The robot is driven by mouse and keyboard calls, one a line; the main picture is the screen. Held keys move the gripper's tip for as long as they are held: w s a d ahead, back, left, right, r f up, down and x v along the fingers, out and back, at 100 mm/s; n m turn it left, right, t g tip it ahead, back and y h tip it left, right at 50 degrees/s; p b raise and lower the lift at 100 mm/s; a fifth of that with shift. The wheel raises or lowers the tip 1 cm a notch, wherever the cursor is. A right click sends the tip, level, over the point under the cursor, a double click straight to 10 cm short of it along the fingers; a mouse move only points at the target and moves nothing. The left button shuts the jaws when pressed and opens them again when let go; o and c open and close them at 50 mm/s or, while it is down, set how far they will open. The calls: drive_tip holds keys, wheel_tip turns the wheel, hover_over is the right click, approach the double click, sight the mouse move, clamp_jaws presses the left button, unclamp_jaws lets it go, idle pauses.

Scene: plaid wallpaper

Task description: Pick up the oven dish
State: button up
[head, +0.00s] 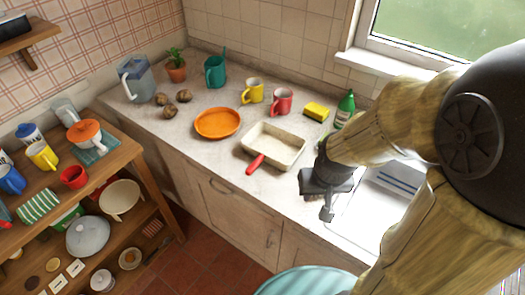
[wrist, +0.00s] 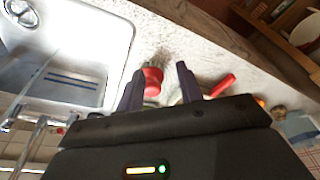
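The oven dish (head: 283,140) is a cream rectangular dish with a pale inside, on the counter in the middle of the head view. A red handle (head: 255,164) lies at its front left edge; I cannot tell whether it belongs to the dish. My gripper (head: 326,212) is to the right of the dish, near the front edge of the counter, apart from it. In the wrist view my gripper's two fingers (wrist: 160,85) stand apart with nothing held between them. I cannot make out the dish clearly there.
An orange round dish (head: 217,123) sits left of the oven dish. A red mug (head: 281,102), yellow mug (head: 252,91), sponge (head: 316,111) and green bottle (head: 345,108) stand behind it. The sink (wrist: 75,50) is beside my gripper. A loaded shelf (head: 130,150) stands at left.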

drive_tip(key=shift+o, duration=0.6)
wheel_tip(320, 180, up, 5)
drive_tip(key=m+g+p, duration=0.3)
drive_tip(key=m+p, duration=0.1)
drive_tip(key=m, duration=0.3)
hover_over(252, 165)
drive_tip(key=shift+s+f, duration=0.1)
wheel_tip(252, 165, down, 12)
drive_tip(key=p, duration=0.3)
drive_tip(key=shift+f, duration=0.1)
drive_tip(key=shift+f, duration=0.1)
